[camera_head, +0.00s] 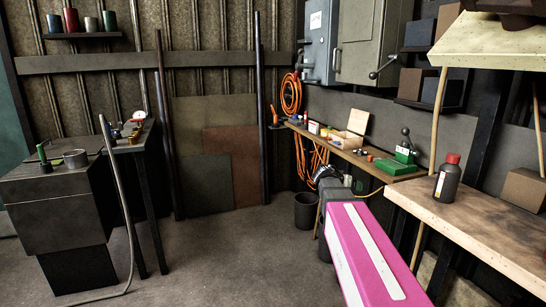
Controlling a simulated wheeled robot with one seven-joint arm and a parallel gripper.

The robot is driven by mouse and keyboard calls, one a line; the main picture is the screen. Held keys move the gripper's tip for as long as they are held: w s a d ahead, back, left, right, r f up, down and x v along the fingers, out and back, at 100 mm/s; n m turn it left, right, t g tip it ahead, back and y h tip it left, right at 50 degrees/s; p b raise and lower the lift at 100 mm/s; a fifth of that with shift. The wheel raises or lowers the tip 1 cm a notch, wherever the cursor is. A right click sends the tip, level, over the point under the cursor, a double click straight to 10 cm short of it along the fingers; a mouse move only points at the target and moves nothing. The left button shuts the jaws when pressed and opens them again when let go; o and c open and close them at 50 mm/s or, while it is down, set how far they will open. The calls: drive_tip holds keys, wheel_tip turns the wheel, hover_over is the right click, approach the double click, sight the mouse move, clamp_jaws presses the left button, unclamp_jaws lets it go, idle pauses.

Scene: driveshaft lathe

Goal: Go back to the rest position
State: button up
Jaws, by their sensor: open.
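I cannot make out my gripper or its fingertips in the head view. A long pink body with two white strips (362,255) reaches from the bottom edge towards the middle. I cannot tell whether it is part of me. Dark grey machine parts (335,188) show at its far end, partly hidden by it.
A dark machine block (62,215) and narrow bench stand left. A wooden shelf (350,152) with small items and a green press (404,155) runs along the right wall. A dark bottle (447,180) stands on the workbench (490,235). A bin (305,211) stands centre. The middle floor (215,255) is clear.

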drive_tip(key=s+a+f+n+g+y, duration=0.2)
drive_tip(key=s+a+f+n+y, duration=0.2)
drive_tip(key=s+a+f, duration=0.3)
drive_tip(key=s+a+f+n+g+y, duration=0.3)
drive_tip(key=s+a+f+y, duration=0.4)
drive_tip(key=s+f, duration=0.7)
wheel_tip(320, 180, down, 3)
drive_tip(key=shift+r+n, duration=0.1)
drive_tip(key=shift+n, duration=0.3)
drive_tip(key=shift+a, duration=0.1)
